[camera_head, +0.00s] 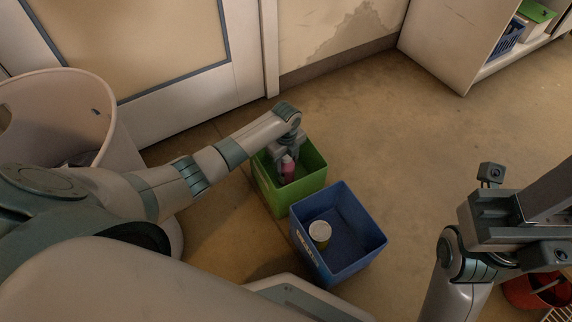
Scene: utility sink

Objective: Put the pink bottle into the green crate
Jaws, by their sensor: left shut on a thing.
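The pink bottle (288,172) is upright, with its light cap towards my left gripper. My left gripper (287,156) is shut on the bottle and points down over the green crate (313,184). The bottle shows within the outline of the green crate's opening; I cannot tell whether it touches the crate floor. The green crate stands on the floor, partly covered by my left arm. My right arm is at the lower right; its gripper's fingertips are not clearly visible.
A blue crate (362,262) stands right beside the green one and holds a can with a pale lid (320,231). A large whitish bin (58,95) is at the left. A red container (535,291) is at the lower right.

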